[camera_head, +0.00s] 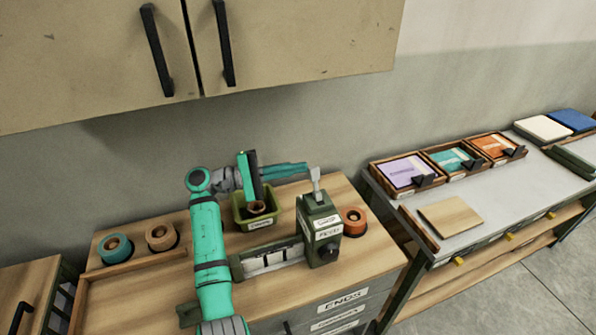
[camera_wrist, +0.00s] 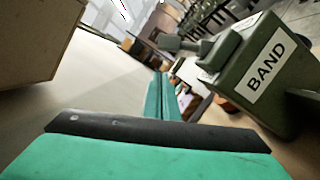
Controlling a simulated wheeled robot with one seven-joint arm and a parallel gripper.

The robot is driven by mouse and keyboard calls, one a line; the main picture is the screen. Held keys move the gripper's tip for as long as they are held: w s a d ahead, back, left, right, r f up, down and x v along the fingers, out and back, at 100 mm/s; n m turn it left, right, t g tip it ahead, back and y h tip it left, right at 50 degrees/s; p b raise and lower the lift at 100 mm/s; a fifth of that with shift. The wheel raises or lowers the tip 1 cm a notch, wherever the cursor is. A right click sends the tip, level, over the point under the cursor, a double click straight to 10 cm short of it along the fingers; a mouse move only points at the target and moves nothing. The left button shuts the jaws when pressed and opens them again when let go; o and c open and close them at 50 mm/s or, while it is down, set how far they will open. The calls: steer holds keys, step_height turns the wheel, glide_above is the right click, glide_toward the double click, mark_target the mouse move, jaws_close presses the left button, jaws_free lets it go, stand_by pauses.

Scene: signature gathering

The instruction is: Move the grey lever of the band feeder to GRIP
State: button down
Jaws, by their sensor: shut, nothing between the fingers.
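The band feeder (camera_head: 318,238) is a dark green box on the wooden cabinet top, with white labels and a black knob. Its grey lever (camera_head: 316,184) stands up from the top in the head view. In the wrist view the feeder (camera_wrist: 295,98) shows a BAND label, and the lever (camera_wrist: 182,43) sticks out from it toward the left. My gripper (camera_head: 305,169) is shut and empty, its fingers reaching right toward the lever's upper end. In the wrist view my gripper (camera_wrist: 160,76) lies left of the feeder. I cannot tell whether it touches the lever. No GRIP mark is readable.
A green bin (camera_head: 241,216) stands behind my arm. Teal (camera_head: 115,248), tan (camera_head: 161,236) and orange (camera_head: 354,221) rolls sit on the cabinet top. A bench (camera_head: 480,213) with trays is at right; cupboards (camera_head: 290,45) hang above.

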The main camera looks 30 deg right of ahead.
mark_target(316, 186)
steer(key=shift+s+a+r, duration=0.25)
steer(key=shift+s+r, duration=0.1)
steer(key=shift+s, duration=0.35)
steer(key=shift+s+a+r, duration=0.2)
steer(key=shift+s+r, duration=0.15)
steer(key=shift+s, duration=0.3)
